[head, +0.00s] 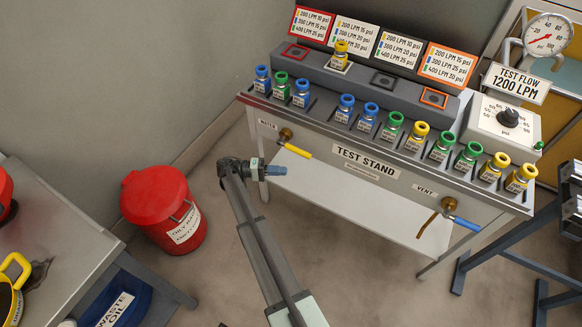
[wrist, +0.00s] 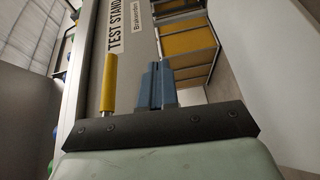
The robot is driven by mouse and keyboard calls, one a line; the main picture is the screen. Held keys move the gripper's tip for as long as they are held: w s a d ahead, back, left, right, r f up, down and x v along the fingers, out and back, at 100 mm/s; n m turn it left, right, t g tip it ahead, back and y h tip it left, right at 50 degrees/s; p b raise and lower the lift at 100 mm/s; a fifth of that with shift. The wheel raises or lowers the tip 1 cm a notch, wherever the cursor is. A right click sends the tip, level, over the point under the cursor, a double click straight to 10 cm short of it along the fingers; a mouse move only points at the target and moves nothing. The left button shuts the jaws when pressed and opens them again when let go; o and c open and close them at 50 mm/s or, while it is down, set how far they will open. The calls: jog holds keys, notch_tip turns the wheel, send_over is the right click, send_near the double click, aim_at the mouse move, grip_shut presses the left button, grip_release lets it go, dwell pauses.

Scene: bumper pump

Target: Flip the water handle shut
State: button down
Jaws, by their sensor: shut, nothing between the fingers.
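The water handle (head: 298,151) is a yellow lever on a brass valve below the WATER label, at the left of the test stand's front. It points right and slightly down from the valve in the head view. My gripper (head: 281,170) is shut and empty, just below and left of the lever's free end in the head view. In the wrist view, the yellow handle (wrist: 108,82) stands just left of my blue fingers (wrist: 157,85), with a narrow gap visible between them. The valve body is out of sight there.
The test stand (head: 330,158) carries several coloured bottles along its front edge. A blue vent handle (head: 466,223) is at its right. A red bin (head: 160,205) stands at the left, with a grey table (head: 70,240) in front. Floor between bin and stand is clear apart from my arm.

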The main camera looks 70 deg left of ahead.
jog(key=shift+s+a+f, duration=0.15)
jog(key=shift+s+f, duration=0.05)
jog(key=shift+s, duration=0.35)
jog(key=shift+s+a+f, duration=0.15)
jog(key=shift+s+f, duration=0.05)
jog(key=shift+s, duration=0.3)
jog(key=shift+s+a+f, duration=0.15)
jog(key=shift+s+f, duration=0.05)
jog(key=shift+s, duration=0.35)
